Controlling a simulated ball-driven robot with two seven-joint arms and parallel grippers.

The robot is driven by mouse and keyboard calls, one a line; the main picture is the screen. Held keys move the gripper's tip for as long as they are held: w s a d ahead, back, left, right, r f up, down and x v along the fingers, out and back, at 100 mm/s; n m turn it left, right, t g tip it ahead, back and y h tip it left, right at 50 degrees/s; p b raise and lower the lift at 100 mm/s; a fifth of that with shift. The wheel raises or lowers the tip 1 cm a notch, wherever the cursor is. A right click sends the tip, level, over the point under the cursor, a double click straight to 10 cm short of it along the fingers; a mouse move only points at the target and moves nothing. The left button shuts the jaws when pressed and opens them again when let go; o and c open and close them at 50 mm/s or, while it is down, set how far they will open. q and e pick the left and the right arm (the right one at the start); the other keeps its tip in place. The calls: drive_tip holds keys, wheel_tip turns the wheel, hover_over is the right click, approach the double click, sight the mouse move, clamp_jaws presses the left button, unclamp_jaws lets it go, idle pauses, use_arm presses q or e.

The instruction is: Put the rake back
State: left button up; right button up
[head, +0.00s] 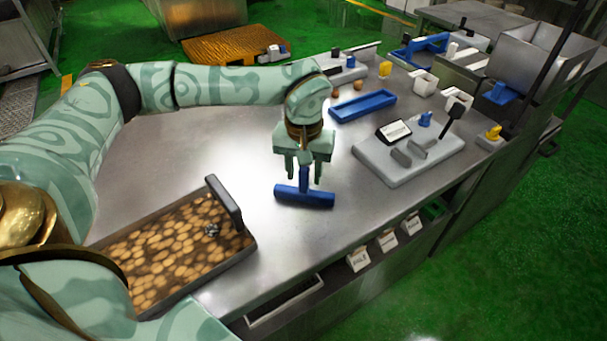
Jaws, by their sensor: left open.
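The rake (318,199) is blue, with a wide bar lying on the steel table and a short handle standing up from its middle. My left gripper (304,172) is directly above it, pointing down. Its fingers are open on either side of the rake's handle, and the handle's top is hidden by the gripper. Whether the fingers touch the handle cannot be told. My right gripper is not in view.
A tray of brown, round pieces (165,255) with a dark handle stands at the table's left front. A grey control panel (410,155) with levers is to the right, and a blue tray (363,105) lies behind. Bare steel surrounds the rake.

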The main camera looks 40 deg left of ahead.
use_arm(q)
wheel_tip(320, 180, up, 10)
drive_tip(key=p, duration=0.2)
drive_tip(key=shift+r+p, duration=0.2)
drive_tip(key=shift+p, duration=0.15)
